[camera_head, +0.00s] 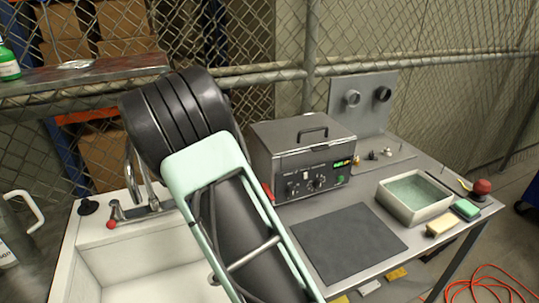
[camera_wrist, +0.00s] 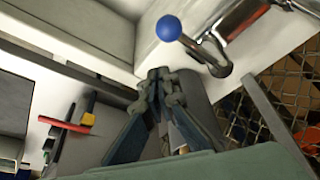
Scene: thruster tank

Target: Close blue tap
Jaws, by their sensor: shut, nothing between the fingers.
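The blue tap knob (camera_wrist: 169,28) is a ball on the end of a bent metal lever beside the chrome tap body (camera_wrist: 243,17), at the top of the wrist view. My gripper (camera_wrist: 160,73) is shut and empty, its fingertips just below the blue knob in the picture. A gap shows between fingertips and knob, but I cannot tell the depth. In the head view my arm hides the blue tap and my gripper; the chrome faucet (camera_head: 137,172) and its red knob (camera_head: 110,224) show at the left rear of the white sink (camera_head: 150,262).
A grey ultrasonic cleaner (camera_head: 303,158) stands right of my arm, with a red handle (camera_wrist: 67,124) showing in the wrist view. A dark mat (camera_head: 347,243) and a basin (camera_head: 414,216) lie on the grey table. A wire fence (camera_head: 265,45) runs behind.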

